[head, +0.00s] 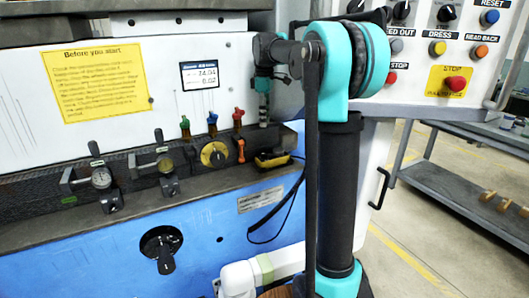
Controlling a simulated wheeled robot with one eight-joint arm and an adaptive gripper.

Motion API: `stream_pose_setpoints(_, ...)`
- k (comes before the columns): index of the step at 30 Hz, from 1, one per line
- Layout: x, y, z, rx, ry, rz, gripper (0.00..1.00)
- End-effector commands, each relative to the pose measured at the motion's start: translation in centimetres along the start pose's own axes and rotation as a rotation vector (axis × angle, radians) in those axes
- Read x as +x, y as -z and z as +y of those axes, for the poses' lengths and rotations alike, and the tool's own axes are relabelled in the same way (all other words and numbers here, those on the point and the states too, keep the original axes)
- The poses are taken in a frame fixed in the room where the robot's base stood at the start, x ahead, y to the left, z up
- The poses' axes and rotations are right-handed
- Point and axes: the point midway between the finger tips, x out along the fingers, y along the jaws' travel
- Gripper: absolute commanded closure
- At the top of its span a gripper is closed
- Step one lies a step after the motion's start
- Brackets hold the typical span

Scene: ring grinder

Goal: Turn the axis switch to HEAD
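The white control panel (415,65) stands at the upper right of the head view, partly behind my arm. Black rotary knobs (446,13) sit along its top edge, cut by the frame. I cannot read a label marking any of them as the axis switch, nor a HEAD position. A separate black rotary handle (163,252) is on the blue front at the lower left, its grip pointing down. My teal and black arm rises through the middle and bends left at the top. Its far end is small and dark near the white backboard, and I cannot make out gripper fingers.
A red stop button (455,84) on a yellow plate and several coloured buttons share the panel. Two dial gauges (102,178) and coloured levers line the dark rail (30,190). A grey shelf (440,185) stands at right. Open floor (415,232) shows before it.

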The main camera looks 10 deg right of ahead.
Motion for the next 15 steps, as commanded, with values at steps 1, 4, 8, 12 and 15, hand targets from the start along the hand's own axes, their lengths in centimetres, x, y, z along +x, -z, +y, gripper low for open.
stream_pose_setpoints(1, 1.1, 0.0, 0.0, 0.0, 0.0, 0.0, 0.71)
stream_pose_setpoints(4, 3.1, 0.0, 0.0, 0.001, 0.0, 0.0, 0.71)
stream_pose_setpoints(8, 5.7, 0.0, 0.0, 0.001, 0.0, 0.0, 0.71)
stream_pose_setpoints(12, 8.5, 0.0, 0.0, 0.001, 0.0, 0.0, 0.71)
stream_pose_setpoints(15, 10.3, 0.0, 0.0, 0.002, -0.001, 0.0, 0.71)
